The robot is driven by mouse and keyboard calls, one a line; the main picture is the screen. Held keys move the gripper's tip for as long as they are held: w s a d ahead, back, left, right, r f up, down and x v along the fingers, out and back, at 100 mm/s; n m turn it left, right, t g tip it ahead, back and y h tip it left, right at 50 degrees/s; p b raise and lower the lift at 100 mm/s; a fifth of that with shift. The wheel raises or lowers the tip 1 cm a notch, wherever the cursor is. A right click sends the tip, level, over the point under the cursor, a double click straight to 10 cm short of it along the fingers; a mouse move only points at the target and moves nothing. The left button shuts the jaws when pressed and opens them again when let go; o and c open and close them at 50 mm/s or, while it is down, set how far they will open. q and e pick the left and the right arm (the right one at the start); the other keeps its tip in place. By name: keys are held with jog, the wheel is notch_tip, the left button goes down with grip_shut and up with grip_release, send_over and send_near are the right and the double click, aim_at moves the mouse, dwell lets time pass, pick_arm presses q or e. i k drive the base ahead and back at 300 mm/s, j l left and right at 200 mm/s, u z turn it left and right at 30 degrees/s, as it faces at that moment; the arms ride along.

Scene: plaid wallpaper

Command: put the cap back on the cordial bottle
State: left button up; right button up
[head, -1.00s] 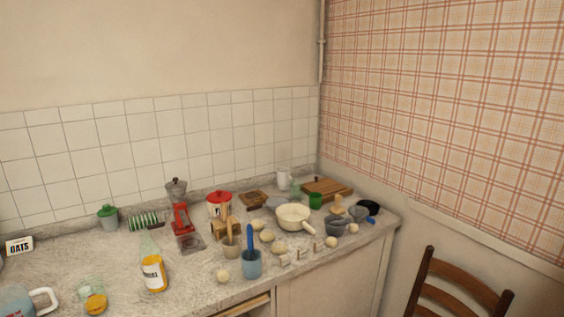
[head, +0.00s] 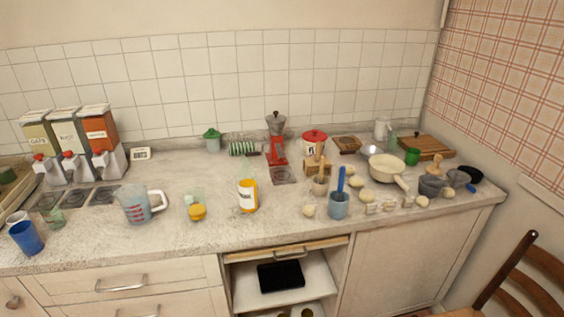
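The bottle that looks like the cordial bottle (head: 248,196) stands upright on the counter, left of the middle. It has orange-yellow contents and a white label; its clear neck is hard to make out against the counter. I cannot tell a loose cap for it among the small things. A small clear glass (head: 196,206) with something orange-yellow low in it stands to the bottle's left. Neither of my grippers shows in the head view.
A measuring jug (head: 137,205) and a blue cup (head: 27,238) are to the left, with dispensers (head: 70,135) behind. Bare counter (head: 180,180) lies around the bottle.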

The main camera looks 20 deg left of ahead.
aim_at(248, 186)
jog(key=u, duration=1.3)
jog(key=i+l, duration=0.95)
jog(key=l, duration=0.25)
